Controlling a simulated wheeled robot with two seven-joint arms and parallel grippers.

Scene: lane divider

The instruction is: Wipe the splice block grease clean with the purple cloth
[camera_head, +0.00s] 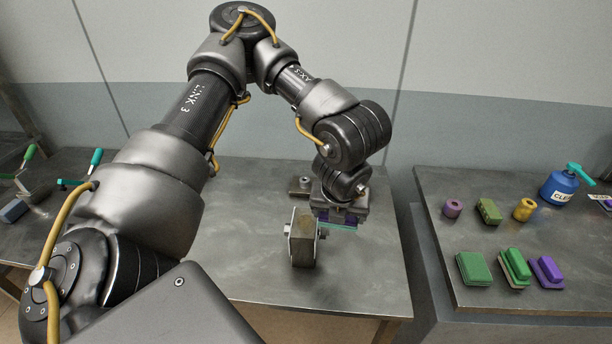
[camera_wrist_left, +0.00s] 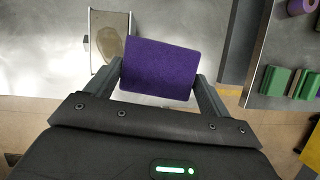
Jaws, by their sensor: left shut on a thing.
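The splice block (camera_head: 303,242) stands upright on the middle metal table, held at its sides by a small metal fixture. In the left wrist view its top (camera_wrist_left: 110,38) carries a brownish grease patch. My left gripper (camera_head: 338,214) is shut on the purple cloth (camera_wrist_left: 159,68), a flat pad seen between its fingers. In the head view only small purple parts of the cloth show under the gripper. The gripper is just right of the block and above the table. Whether the cloth touches the block cannot be told. My right gripper is not in view.
The right table (camera_head: 470,298) bears green pads (camera_head: 474,268), a purple pad (camera_head: 546,271), small rolls (camera_head: 524,209) and a blue can (camera_head: 559,187). A gap separates it from the middle table (camera_head: 365,285). The left table holds green-handled tools (camera_head: 28,155). A small metal part (camera_head: 300,187) sits behind the block.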

